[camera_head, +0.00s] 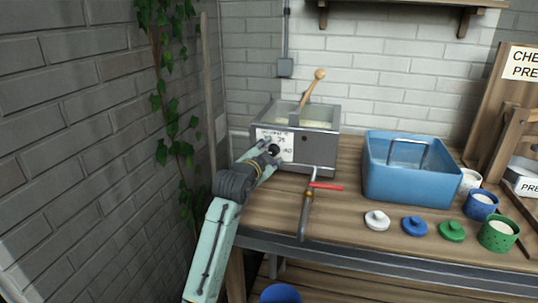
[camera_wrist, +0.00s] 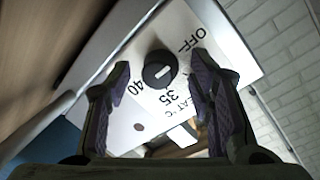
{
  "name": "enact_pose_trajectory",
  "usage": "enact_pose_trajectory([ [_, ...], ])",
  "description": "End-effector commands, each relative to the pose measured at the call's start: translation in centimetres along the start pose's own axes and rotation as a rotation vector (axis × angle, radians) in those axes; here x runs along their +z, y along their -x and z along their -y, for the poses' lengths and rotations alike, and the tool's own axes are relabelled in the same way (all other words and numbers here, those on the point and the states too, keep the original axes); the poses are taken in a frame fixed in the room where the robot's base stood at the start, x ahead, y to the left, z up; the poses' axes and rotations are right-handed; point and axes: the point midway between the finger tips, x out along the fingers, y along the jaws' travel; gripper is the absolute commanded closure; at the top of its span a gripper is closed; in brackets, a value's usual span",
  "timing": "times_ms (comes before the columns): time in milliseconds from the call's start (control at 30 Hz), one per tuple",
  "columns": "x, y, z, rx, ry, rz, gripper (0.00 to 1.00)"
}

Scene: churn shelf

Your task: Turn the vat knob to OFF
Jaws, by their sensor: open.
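The vat (camera_head: 318,152) is a grey metal box on the wooden table, with a white dial plate (camera_head: 275,143) on its front. In the wrist view, the black round knob (camera_wrist: 160,69) sits on that plate (camera_wrist: 185,22), with OFF, 40 and 35 printed around it. A short white mark shows on the knob, slanted; I cannot tell which label it points to. My gripper (camera_wrist: 160,76) is open, with one finger on each side of the knob and gaps showing between. In the head view my gripper (camera_head: 268,151) is in front of the plate and hides part of it.
A wooden-handled stirrer (camera_head: 314,84) stands in the vat. A tap with a red handle (camera_head: 326,187) juts out at the front. Right of it are a blue tub (camera_head: 410,179), small lids (camera_head: 415,226) and cups (camera_head: 498,234). A brick wall (camera_head: 90,150) is close on the left.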

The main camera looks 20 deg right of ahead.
Motion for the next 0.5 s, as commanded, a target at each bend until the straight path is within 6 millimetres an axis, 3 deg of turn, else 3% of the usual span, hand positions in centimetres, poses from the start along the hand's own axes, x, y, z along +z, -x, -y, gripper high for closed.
enact_pose_trajectory([
  [167,0.1,1.2,0.0,-0.001,0.001,-0.001,0.52],
  [500,0.0,8.2,0.1,-0.003,0.002,-0.001,0.52],
])
